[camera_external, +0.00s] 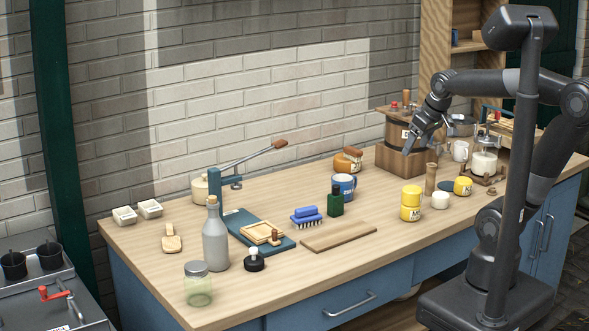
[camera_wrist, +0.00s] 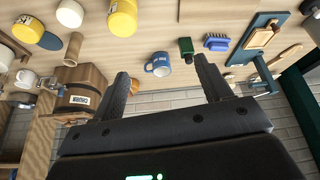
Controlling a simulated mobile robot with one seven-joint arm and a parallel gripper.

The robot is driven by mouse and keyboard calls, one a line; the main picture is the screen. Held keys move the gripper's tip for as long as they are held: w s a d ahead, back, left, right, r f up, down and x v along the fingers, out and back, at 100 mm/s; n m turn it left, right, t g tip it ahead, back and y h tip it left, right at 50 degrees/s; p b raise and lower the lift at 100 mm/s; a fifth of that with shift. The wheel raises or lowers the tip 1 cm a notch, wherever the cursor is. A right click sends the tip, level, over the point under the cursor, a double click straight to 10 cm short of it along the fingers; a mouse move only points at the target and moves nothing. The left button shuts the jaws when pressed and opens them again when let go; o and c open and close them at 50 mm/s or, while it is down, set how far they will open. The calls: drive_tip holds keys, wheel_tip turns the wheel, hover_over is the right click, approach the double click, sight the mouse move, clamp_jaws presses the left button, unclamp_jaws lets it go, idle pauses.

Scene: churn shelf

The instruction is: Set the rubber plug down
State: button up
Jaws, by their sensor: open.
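My gripper (camera_external: 408,146) is open in front of the wooden churn (camera_external: 385,155), its fingers pointing down and to the left. In the wrist view my gripper (camera_wrist: 161,68) shows two spread fingers with nothing held between them. The churn (camera_wrist: 85,80), labelled CHURN, is left of the fingers there. A small red piece (camera_external: 394,106) sits on the churn's top beside the wooden handle; I cannot tell whether it is the rubber plug. A dark round piece with a pale knob (camera_external: 254,261) stands near the table's front; I cannot tell whether that is the plug either.
A lever press (camera_external: 240,170) stands near the wall. Bare tabletop lies between them.

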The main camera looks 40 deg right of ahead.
drive_tip(key=s+d+f+m, duration=0.2)
drive_tip(key=s+d, duration=0.2)
drive_tip(key=s, duration=0.1)
drive_tip(key=shift+s+f+t+h, duration=0.15)
drive_tip(key=shift+s+t+h, duration=0.05)
drive_tip(key=shift+t+h, duration=0.1)
drive_tip(key=shift+o, duration=0.3)
drive_tip(key=shift+d, duration=0.1)
